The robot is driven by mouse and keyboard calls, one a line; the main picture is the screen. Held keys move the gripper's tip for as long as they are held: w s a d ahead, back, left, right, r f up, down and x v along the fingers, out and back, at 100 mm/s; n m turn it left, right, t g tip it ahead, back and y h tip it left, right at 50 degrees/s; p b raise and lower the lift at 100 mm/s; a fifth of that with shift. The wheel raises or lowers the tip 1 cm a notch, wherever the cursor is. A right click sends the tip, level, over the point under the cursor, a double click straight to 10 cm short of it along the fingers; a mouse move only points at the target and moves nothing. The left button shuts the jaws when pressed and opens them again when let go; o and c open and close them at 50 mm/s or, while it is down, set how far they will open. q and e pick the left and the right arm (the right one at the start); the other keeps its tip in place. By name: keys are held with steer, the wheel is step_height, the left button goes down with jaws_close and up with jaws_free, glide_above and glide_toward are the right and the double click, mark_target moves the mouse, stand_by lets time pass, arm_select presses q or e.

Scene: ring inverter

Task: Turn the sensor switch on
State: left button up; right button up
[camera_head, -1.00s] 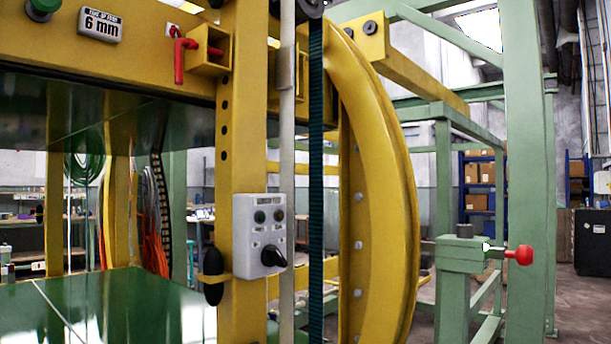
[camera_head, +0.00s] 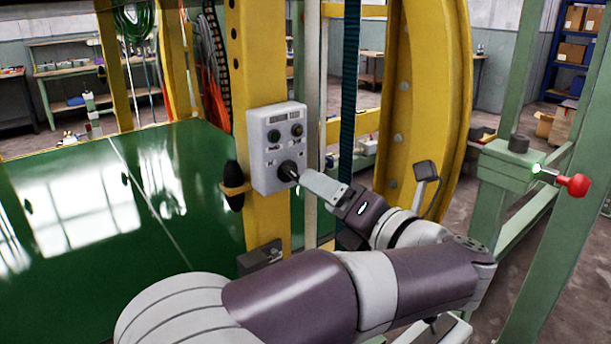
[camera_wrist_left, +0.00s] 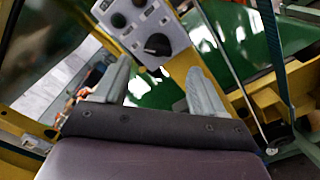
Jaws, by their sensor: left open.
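The sensor switch is a black rotary knob (camera_head: 288,171) low on a grey control box (camera_head: 262,178). The box is fixed to a yellow post and has small round buttons above the knob. My left gripper (camera_head: 304,178) is right in front of the knob, its fingers pointing at it. In the left wrist view the knob (camera_wrist_left: 157,45) shows just beyond and between the open fingertips of the left gripper (camera_wrist_left: 159,66), with nothing held. I cannot tell whether a finger touches the knob. My right gripper is not in view.
A green shiny table surface (camera_head: 90,215) lies left of the post. A black oval handle (camera_head: 234,186) sits beside the box. A curved yellow ring (camera_head: 428,110) and a dark toothed belt (camera_head: 351,90) stand to the right. A red knob (camera_head: 577,185) juts from a green frame further right.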

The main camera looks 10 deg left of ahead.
mark_target(297, 177)
arm_select(q)
steer(key=x, duration=0.5)
steer(key=shift+a+r, duration=0.1)
steer(key=shift+a, duration=0.25)
steer(key=shift+w+a, duration=0.35)
steer(key=shift+w, duration=0.05)
steer(key=c, duration=1.1)
steer(key=shift+o, duration=0.2)
